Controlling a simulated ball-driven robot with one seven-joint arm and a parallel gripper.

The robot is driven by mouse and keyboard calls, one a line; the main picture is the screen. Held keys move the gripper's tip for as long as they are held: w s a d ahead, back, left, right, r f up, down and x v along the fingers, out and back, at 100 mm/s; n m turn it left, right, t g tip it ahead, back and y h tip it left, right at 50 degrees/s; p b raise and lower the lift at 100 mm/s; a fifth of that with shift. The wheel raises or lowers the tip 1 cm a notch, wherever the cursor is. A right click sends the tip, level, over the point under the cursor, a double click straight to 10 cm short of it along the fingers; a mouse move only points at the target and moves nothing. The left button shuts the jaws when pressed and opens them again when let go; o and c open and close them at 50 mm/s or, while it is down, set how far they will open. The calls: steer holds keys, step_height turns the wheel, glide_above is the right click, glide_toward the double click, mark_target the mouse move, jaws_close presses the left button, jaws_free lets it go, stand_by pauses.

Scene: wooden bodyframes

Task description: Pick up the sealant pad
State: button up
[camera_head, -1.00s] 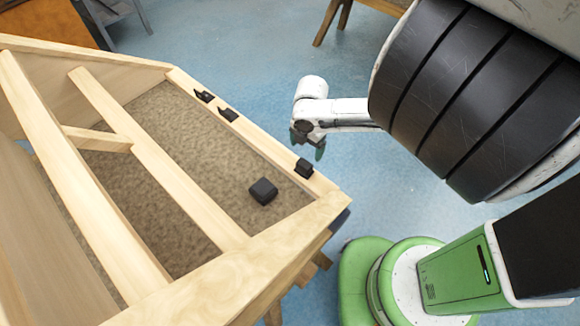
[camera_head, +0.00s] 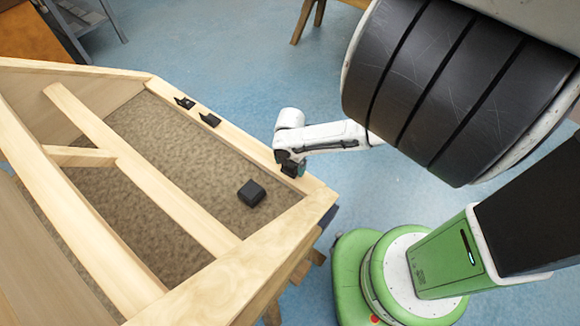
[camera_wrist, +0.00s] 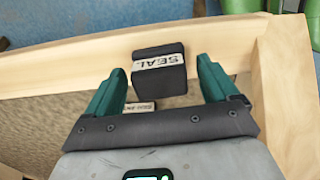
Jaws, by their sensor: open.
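The sealant pad (camera_wrist: 158,72) is a black block with a white label reading "SEAL". In the wrist view it sits on the wooden frame rail, between the two green fingers. My gripper (camera_wrist: 160,66) is open, with one finger on each side of the pad and a gap visible on the right. Whether the left finger touches it I cannot tell. In the head view my gripper (camera_head: 289,164) is at the right rail of the frame and mostly hides the pad.
A second black block (camera_head: 251,193) lies on the brown panel inside the wooden frame (camera_head: 255,275). Two small black brackets, one here (camera_head: 185,102) and one here (camera_head: 210,120), sit farther along the rail.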

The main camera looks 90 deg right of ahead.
steer(key=shift+c, duration=0.4)
steer(key=c, duration=1)
steer(key=shift+r, duration=0.15)
step_height(320, 180, up, 10)
steer(key=shift+f+b, duration=0.15)
steer(key=shift+b, duration=0.3)
